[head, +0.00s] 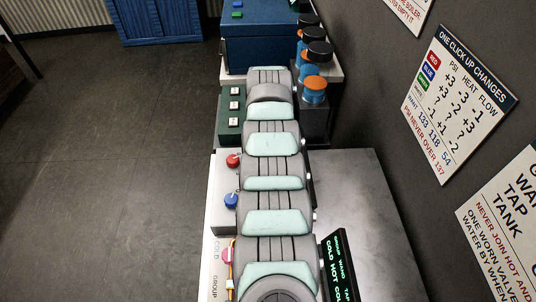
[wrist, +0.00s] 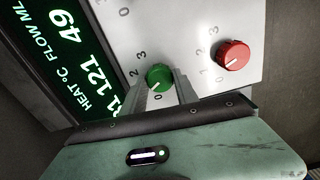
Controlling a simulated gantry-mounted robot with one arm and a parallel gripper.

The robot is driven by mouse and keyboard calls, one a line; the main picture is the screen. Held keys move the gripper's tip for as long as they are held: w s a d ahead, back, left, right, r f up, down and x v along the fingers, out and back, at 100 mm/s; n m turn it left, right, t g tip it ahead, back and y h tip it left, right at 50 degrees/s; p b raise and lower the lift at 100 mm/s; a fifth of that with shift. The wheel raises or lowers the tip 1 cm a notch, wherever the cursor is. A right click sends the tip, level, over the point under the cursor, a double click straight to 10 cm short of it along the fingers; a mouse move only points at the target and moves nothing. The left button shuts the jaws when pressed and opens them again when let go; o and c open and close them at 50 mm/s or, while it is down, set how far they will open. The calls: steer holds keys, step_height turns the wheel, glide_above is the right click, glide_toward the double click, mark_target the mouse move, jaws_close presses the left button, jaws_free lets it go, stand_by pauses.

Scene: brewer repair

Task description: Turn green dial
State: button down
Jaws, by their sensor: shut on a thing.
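The green dial (wrist: 159,77) is on a pale panel in the wrist view, with numbers around it. My gripper (wrist: 166,88) is at the dial, its jaws shut on it and partly hiding its lower side. The exact number at the dial's pointer is hard to tell. The display (wrist: 72,55) beside the panel shows heat 121 and flow 49; the third value is partly cut off. In the head view, my arm hides the green dial and the jaws.
A red dial (wrist: 233,55) sits close right of the green one. A wall sign (head: 458,103) lists click changes and "PSI never over 137". Blue-and-orange jars (head: 314,88) stand right of my arm. A red knob (head: 233,160) and blue knob (head: 231,200) are left of it.

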steer(key=n+b, duration=0.1)
steer(key=n, duration=0.3)
steer(key=shift+f, duration=0.1)
steer(key=shift+n+b, duration=0.45)
steer(key=shift+n, duration=1.35)
steer(key=c, duration=0.9)
jaws_free()
steer(key=shift+c, duration=0.2)
